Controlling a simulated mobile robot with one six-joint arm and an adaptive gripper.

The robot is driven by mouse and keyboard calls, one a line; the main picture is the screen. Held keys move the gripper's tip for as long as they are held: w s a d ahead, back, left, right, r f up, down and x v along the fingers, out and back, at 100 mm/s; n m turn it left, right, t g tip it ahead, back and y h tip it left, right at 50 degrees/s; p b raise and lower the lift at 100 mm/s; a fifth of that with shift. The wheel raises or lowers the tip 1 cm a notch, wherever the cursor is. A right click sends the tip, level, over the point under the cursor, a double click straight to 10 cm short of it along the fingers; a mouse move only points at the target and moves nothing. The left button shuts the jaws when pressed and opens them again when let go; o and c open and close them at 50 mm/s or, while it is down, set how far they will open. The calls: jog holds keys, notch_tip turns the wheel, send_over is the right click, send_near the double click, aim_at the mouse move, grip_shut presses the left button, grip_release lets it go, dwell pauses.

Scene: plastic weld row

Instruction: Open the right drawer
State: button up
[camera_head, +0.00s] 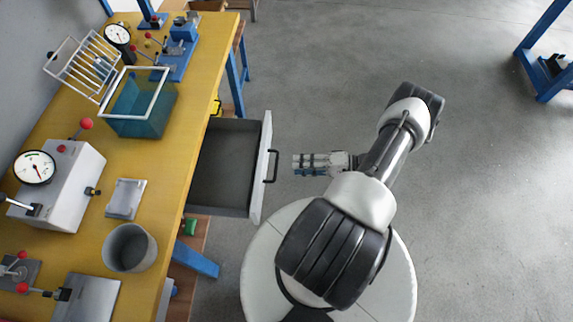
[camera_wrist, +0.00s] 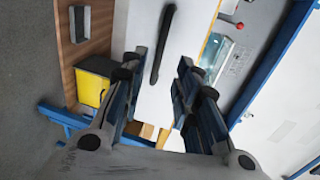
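The drawer (camera_head: 222,168) under the yellow workbench is pulled out, and its grey inside looks empty. Its white front panel (camera_head: 263,165) has a black bar handle (camera_head: 273,166). In the wrist view the handle (camera_wrist: 162,45) crosses the pale drawer front (camera_wrist: 140,28) beyond my fingertips. My gripper (camera_head: 296,164) is a short way to the right of the handle, apart from it and pointing at it. In the wrist view my gripper (camera_wrist: 158,72) is open, with nothing between its fingers.
The yellow workbench (camera_head: 165,185) carries a teal tank (camera_head: 140,118), a grey machine with a gauge (camera_head: 68,185) and a grey bucket (camera_head: 129,248). A blue bench leg (camera_head: 196,260) shows below the drawer. The floor (camera_head: 330,70) beyond the drawer is clear.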

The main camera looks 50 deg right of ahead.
jog(key=v, duration=0.2)
jog(key=shift+s+d+r, duration=0.1)
jog(key=shift+s+d, duration=0.1)
jog(key=shift+s, duration=0.1)
dwell(0.3)
